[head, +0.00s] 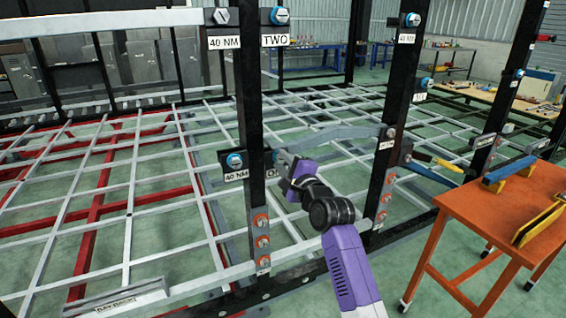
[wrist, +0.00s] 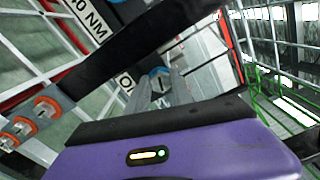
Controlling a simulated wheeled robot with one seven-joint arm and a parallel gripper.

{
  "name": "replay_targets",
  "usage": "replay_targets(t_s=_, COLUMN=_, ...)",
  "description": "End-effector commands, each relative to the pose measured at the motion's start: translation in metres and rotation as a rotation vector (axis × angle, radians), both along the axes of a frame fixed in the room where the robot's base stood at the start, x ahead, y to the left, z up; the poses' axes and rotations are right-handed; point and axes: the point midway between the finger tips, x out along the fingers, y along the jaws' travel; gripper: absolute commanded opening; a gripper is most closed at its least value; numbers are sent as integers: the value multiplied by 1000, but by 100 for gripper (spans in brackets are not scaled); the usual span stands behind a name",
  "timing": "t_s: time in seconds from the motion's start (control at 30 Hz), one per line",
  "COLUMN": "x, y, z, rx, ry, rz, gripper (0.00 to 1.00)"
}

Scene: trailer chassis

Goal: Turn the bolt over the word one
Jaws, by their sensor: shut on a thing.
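In the head view the dark post (head: 250,130) bears a plate with a blue-ringed bolt (head: 235,160) over a "40 NM" label (head: 236,175). To its right a label (head: 270,178) shows only part of its word, starting with O; my gripper (head: 281,158) covers the rest and the bolt above it. In the wrist view that bolt (wrist: 158,74) shows a blue ring beside the partly visible "O" label (wrist: 125,82). My gripper's grey fingers (wrist: 165,92) are shut at the bolt; the exact contact is partly hidden by the purple housing.
Above, a grey bolt (head: 221,16) and a blue-ringed bolt (head: 280,16) sit over "40 NM" and "TWO" labels. Orange-ringed bolts (head: 262,242) run down the post. A second dark post (head: 400,110) and an orange table (head: 505,210) stand to the right.

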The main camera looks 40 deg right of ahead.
Motion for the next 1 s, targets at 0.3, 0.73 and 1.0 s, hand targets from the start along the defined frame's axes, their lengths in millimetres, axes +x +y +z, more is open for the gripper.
replay_targets(t_s=0.3, x=1, y=1, z=-2, rx=-290, ry=81, rz=1, gripper=0)
replay_targets(t_s=0.73, x=1, y=1, z=-5, rx=-684, ry=194, rz=1, gripper=0)
replay_targets(t_s=1.0, x=1, y=0, z=-5, rx=-930, ry=266, rz=0, gripper=0)
